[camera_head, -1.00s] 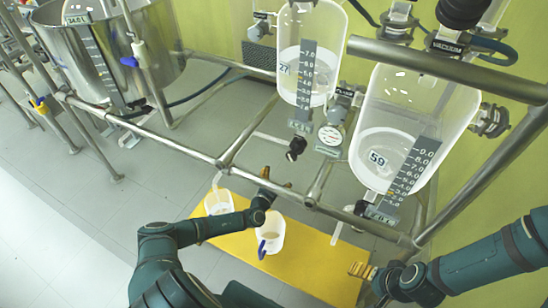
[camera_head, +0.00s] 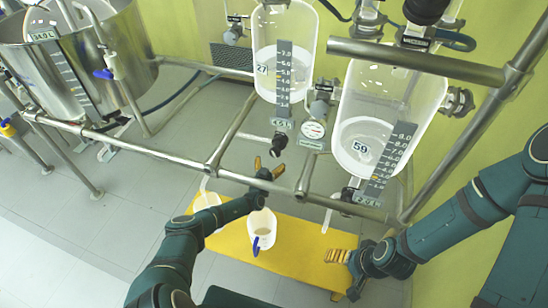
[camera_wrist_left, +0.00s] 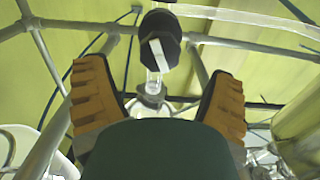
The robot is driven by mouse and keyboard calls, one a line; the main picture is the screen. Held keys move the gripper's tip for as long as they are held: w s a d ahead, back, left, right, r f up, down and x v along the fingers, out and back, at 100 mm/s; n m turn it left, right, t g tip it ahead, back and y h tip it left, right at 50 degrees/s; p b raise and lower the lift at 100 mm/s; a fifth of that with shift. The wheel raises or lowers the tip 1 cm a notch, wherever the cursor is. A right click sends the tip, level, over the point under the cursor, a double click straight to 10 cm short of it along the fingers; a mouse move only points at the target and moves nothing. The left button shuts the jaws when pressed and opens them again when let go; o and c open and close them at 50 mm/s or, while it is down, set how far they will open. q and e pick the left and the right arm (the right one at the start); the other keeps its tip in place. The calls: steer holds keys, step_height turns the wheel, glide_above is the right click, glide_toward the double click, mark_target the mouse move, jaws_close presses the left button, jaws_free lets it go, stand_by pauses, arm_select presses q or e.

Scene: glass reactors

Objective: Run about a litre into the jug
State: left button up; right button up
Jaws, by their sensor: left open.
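A clear jug with a blue handle (camera_head: 262,231) stands on a yellow platform (camera_head: 292,252). A second clear jug (camera_head: 206,204) stands to its left, partly hidden by my left arm. Glass vessel 27 (camera_head: 284,48) holds clear liquid; its dark bottom valve (camera_head: 279,143) hangs above. My left gripper (camera_head: 267,163) is open just below this valve. In the left wrist view, the open fingers of the gripper (camera_wrist_left: 160,76) flank a black valve knob with a pale bar (camera_wrist_left: 160,40), which lies beyond them. My right gripper (camera_head: 338,256) is over the platform's right end; its finger gap is unclear.
Glass vessel 59 (camera_head: 375,125) hangs at right with liquid low inside. A steel pot (camera_head: 80,60) stands at left. Steel rails (camera_head: 150,150) run across in front of the vessels. The grey floor at lower left is clear.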

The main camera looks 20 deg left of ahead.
mark_target(274, 155)
arm_select(q)
steer(key=w+b, duration=0.1)
steer(key=w, duration=0.2)
steer(key=shift+w+f, duration=0.1)
steer(key=shift+w, duration=0.25)
steer(key=shift+w+b, duration=0.45)
steer(key=shift+w, duration=0.25)
steer(key=c, duration=1.2)
